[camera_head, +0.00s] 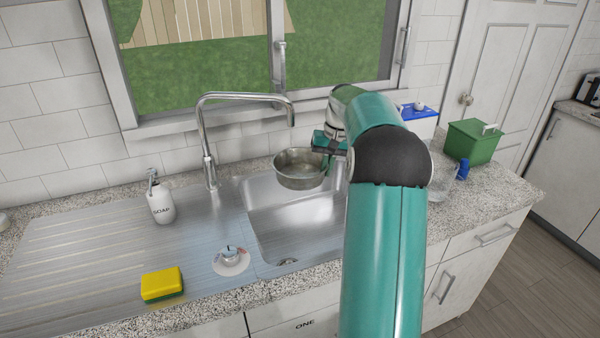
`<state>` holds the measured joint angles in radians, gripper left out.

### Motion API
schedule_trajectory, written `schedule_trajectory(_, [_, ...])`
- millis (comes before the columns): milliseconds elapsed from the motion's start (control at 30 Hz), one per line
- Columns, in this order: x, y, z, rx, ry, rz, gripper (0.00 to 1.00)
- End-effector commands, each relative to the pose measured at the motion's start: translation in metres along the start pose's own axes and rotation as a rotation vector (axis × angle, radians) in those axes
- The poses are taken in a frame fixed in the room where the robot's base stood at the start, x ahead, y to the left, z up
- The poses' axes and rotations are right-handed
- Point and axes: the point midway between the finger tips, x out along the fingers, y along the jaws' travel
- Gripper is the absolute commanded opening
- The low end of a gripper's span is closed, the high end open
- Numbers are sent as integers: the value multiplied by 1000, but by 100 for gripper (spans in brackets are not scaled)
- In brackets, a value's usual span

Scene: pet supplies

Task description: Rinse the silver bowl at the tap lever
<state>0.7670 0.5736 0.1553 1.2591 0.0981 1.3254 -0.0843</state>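The silver bowl (300,168) is held upright above the sink basin (290,218), just below and beside the spout end of the tap (243,97). My gripper (326,146) is at the bowl's right rim and appears shut on it; the fingertips are small and partly hidden by my arm. The tap's base (210,172) stands behind the basin on the left. No water stream shows from the spout. I cannot clearly make out a separate lever on the tap. My arm covers the right side of the basin.
A soap bottle (161,200), a yellow and green sponge (162,284) and a small round item (231,261) stand on the steel drainboard (80,245). A green box (472,141), a blue-lidded box (420,118) and a clear container (441,184) occupy the right counter.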

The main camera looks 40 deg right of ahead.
Motion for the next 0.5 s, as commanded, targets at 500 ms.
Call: schedule_trajectory(500, [-1,2,1,1,1,0,0])
